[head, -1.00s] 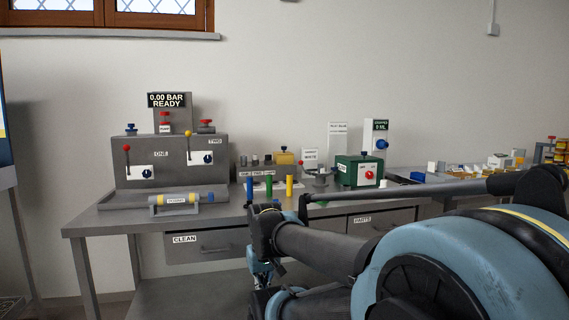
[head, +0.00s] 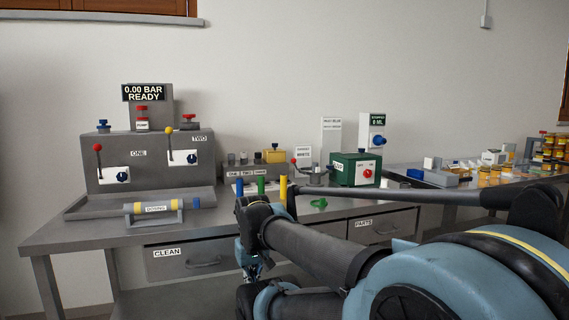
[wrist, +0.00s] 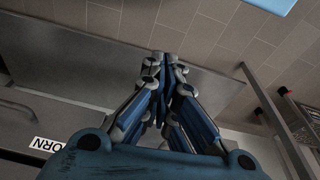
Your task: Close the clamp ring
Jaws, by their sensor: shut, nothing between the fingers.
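No part is plainly marked as the clamp ring. In the head view a small green open ring-shaped piece (head: 318,203) lies near the bench's front edge; I cannot tell if it is the clamp ring. Behind it stands a grey fixture (head: 313,176) with a red-knobbed lever, small and partly hidden. My gripper (head: 251,272) hangs low in front of the bench, below its top and apart from both. In the wrist view my gripper (wrist: 168,62) has its fingers together with nothing between them.
The grey bench (head: 75,237) carries a lever panel (head: 140,148), a yellow-banded cylinder (head: 157,207), upright blue, green and yellow pegs and a green box (head: 352,170). A drawer marked CLEAN (head: 190,262) is shut. A second table at right holds jars (head: 545,150).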

